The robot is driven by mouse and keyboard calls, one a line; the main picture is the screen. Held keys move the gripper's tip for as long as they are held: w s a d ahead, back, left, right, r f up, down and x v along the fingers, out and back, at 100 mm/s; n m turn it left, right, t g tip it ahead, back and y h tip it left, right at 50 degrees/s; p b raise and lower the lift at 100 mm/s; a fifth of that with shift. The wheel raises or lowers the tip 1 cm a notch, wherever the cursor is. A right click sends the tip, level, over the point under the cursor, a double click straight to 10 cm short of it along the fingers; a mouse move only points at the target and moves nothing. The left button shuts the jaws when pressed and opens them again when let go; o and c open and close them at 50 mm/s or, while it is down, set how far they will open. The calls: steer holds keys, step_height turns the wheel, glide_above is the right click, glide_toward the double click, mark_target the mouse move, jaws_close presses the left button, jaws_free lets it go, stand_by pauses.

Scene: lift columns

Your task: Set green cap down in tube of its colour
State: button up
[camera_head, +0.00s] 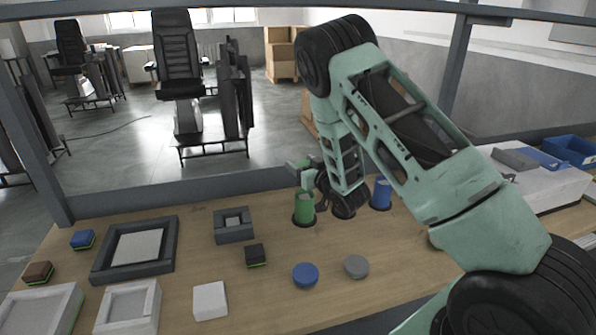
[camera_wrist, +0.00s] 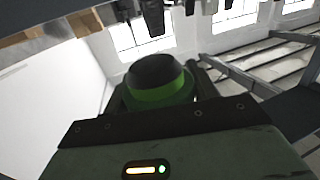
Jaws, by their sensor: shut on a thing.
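The green tube (camera_head: 304,210) stands upright in a dark ring on the wooden table, left of the blue tube (camera_head: 381,194). My gripper (camera_head: 304,178) is at the top of the green tube in the head view. In the wrist view my gripper (camera_wrist: 158,100) is shut on the green cap (camera_wrist: 160,94), a green round piece with a dark end. In the head view the cap is hard to make out among the fingers. I cannot tell whether it touches the tube's rim.
A blue disc (camera_head: 305,275) and a grey disc (camera_head: 356,266) lie in front of the tubes. A dark block (camera_head: 255,255), a square frame (camera_head: 234,238) and a larger tray (camera_head: 102,269) are to the left. A blue bin (camera_head: 570,151) stands at the right.

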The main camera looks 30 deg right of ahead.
steer(key=shift+w+f, duration=0.2)
steer(key=shift+f, duration=0.2)
steer(key=shift+f+b, duration=1.4)
steer(key=shift+f, duration=0.9)
steer(key=shift+f+b, duration=0.55)
steer(key=shift+b, duration=0.05)
steer(key=shift+b, duration=0.45)
steer(key=shift+f+b, duration=0.55)
steer(key=shift+b, duration=0.3)
stand_by(0.6)
steer(key=o, duration=1.3)
steer(key=shift+c, duration=0.2)
steer(key=shift+r, duration=0.1)
